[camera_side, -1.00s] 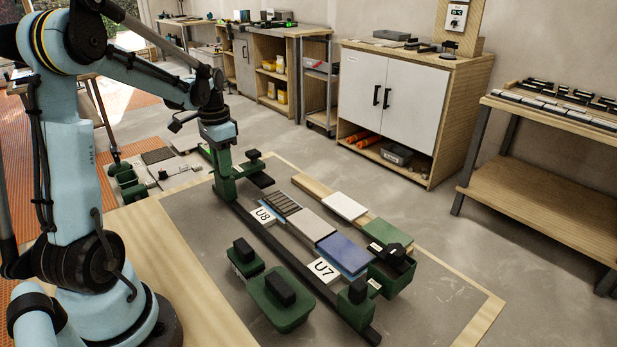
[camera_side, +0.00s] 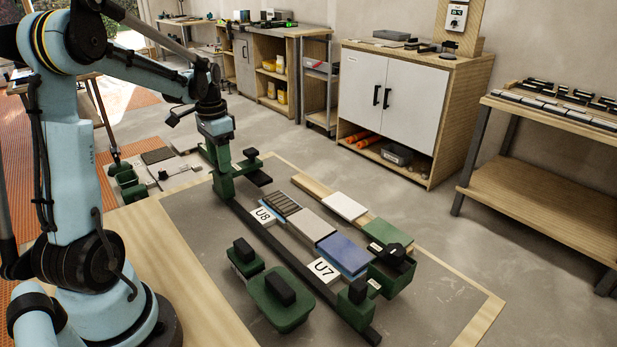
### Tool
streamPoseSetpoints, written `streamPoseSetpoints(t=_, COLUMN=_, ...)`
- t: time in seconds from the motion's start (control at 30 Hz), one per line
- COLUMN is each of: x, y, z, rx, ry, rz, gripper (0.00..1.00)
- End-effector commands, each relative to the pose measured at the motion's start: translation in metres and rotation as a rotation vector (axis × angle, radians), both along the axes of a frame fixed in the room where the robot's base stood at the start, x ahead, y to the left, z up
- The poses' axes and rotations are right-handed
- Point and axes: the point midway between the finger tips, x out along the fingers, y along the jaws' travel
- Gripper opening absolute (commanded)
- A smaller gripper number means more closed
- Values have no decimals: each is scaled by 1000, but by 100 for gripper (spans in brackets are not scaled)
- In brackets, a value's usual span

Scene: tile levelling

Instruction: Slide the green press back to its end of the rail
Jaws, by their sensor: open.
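The green press (camera_side: 222,184) stands upright at the far left end of the dark rail (camera_side: 285,252). Its arm reaches right over the rail, with a black pad under it. My gripper (camera_side: 216,140) is at the top of the press's post, pointing down, with its jaws open.
Tiles, including a blue one (camera_side: 343,252), lie along the rail's right side near labels U8 (camera_side: 263,217) and U7 (camera_side: 324,270). A green block (camera_side: 355,304) stands at the rail's near end. Green black-handled blocks (camera_side: 281,302) sit left of the rail.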

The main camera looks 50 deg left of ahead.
Motion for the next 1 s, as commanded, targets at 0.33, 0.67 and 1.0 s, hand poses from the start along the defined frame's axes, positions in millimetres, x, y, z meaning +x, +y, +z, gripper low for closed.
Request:
streamPoseSetpoints(t=0.33, x=0, y=0, z=32, rx=0, ry=1, rz=0, gripper=47)
streamPoseSetpoints(t=0.67, x=0, y=0, z=58, rx=0, ry=1, rz=0, gripper=47)
streamPoseSetpoints(t=1.0, x=0, y=0, z=61, rx=0, ry=0, rz=0, gripper=47)
